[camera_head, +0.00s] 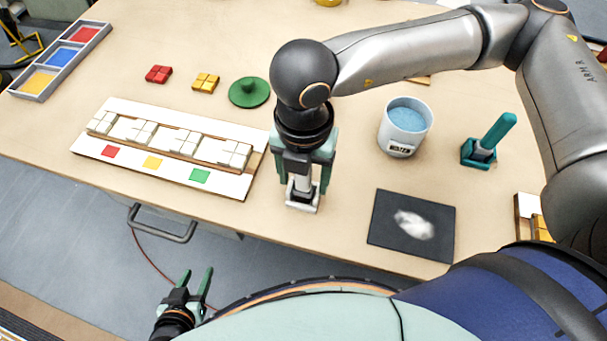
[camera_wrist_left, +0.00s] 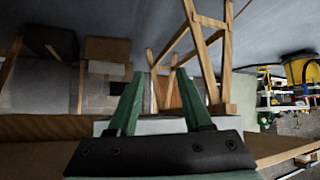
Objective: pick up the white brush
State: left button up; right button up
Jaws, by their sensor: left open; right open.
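The white brush (camera_head: 304,183) stands upright in a white holder (camera_head: 303,205) near the table's front edge, in the head view. My right gripper (camera_head: 302,178) points down over it, its green fingers open on either side of the brush; whether they touch it I cannot tell. The gripper hides the brush's upper part. My left gripper (camera_head: 196,287) is open and empty, low beyond the table's front edge. Its two green fingers also show in the left wrist view (camera_wrist_left: 157,103), with nothing between them.
A mosaic panel (camera_head: 240,187) lies left of the brush. Right of it are a dark mat (camera_head: 380,237) with a whitish smear, a cup of blue material (camera_head: 400,145) and a teal brush (camera_head: 495,132) in a holder. A green knobbed disc (camera_head: 240,99) lies behind left.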

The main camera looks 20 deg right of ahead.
grip_shut()
dwell(0.5)
